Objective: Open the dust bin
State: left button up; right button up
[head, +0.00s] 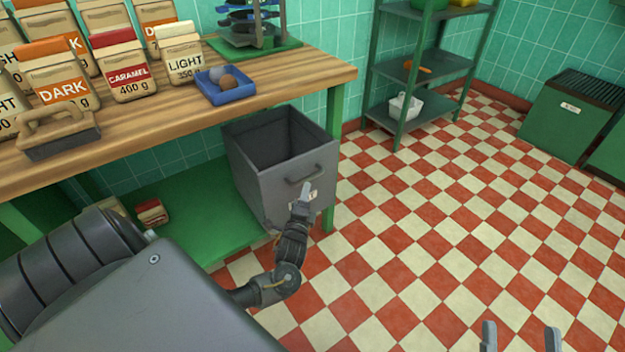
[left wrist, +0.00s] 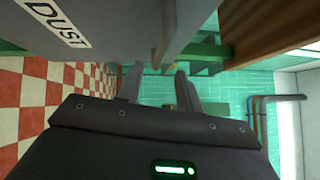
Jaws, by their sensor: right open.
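The dust bin (head: 287,170) is a grey, open-topped box at the right end of the workbench. It stands out from under the bench top and its dark, empty-looking inside shows. Its front has a bar handle (head: 304,175) and a label, which reads DUST in the left wrist view (left wrist: 57,22). My left gripper (head: 304,192) is at the handle, partly over the label. In the left wrist view its two fingers (left wrist: 160,78) are apart, with the handle close to their tips; whether they grip it is unclear. My right gripper (head: 521,338) is open and empty over the floor.
A green shelf rack (head: 412,70) stands behind. Green cabinets (head: 568,118) stand at right. The checkered floor (head: 440,215) is clear.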

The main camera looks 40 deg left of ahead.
aim_at(310, 177)
pick_arm(q)
jog(key=shift+b+x, duration=0.85)
jog(key=shift+x, duration=2.75)
pick_arm(e)
jog(key=shift+s+d+r+m+t, duration=0.15)
jog(key=shift+s+d+r+t, duration=0.1)
jog(key=shift+d+r+t, duration=0.6)
jog(key=shift+s+d+r+m+t, duration=0.2)
jog(key=shift+d+r+t, duration=0.35)
jog(key=shift+t, duration=0.6)
pick_arm(q)
jog(key=shift+f, duration=0.15)
jog(key=shift+c, duration=0.5)
grip_shut()
